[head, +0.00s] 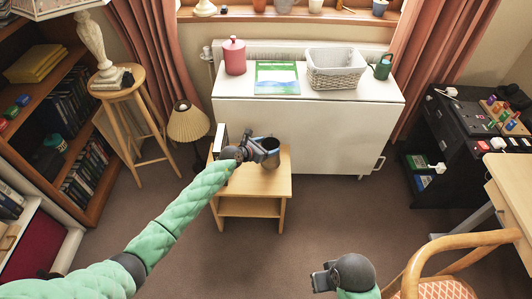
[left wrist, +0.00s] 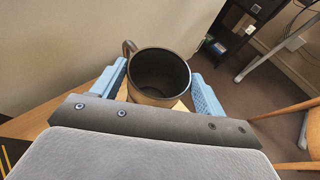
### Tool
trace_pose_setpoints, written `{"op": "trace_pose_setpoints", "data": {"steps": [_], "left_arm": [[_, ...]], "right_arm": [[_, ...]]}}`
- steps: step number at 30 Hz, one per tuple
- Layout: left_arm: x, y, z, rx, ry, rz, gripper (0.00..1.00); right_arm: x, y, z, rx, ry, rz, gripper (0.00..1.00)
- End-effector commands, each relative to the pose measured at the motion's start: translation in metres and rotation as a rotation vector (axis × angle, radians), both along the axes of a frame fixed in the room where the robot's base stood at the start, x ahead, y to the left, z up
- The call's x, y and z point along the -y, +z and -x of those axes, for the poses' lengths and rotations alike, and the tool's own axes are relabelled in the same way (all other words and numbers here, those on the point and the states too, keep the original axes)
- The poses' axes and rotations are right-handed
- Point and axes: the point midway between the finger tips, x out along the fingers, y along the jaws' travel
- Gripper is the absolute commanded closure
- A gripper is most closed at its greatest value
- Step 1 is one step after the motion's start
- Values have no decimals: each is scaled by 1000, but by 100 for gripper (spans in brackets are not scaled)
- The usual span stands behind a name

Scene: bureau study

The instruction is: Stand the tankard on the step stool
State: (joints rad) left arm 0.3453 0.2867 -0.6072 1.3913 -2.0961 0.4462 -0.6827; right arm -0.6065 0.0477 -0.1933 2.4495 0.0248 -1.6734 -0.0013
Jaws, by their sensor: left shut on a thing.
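The tankard (head: 271,147) is a dark grey metal mug with a dark inside. In the left wrist view the tankard (left wrist: 158,75) sits between the two blue fingers, mouth up, with its handle at the left. My left gripper (head: 264,150) is shut on it. The step stool (head: 252,186) is light wood with a lower shelf, in front of the white cabinet. The tankard is over the back right part of its top; I cannot tell whether its base touches the wood. My right gripper (head: 323,279) is low in the head view, away from the stool, its jaws unclear.
An upright white and dark object (head: 220,139) is at the stool's back left. The white cabinet (head: 300,125) behind bears a pink canister (head: 234,57), a basket (head: 336,70) and a green watering can (head: 383,67). A small lamp (head: 188,124) stands left. A chair (head: 440,285) is at right.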

Motion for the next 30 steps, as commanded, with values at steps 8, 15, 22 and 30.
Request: {"op": "trace_pose_setpoints", "data": {"steps": [8,15,22,30], "left_arm": [[-2,-23,-4,0,0,1,82],[-2,-40,-4,1,0,1,82],[-1,-40,-4,2,0,2,82],[-2,-44,-3,1,0,1,7]], "right_arm": [[-2,-3,-1,7,1,-5,64],[-8,-7,-2,18,8,-17,64],[-8,-7,-3,18,11,-16,64],[-7,-9,-5,25,12,-16,64]]}}
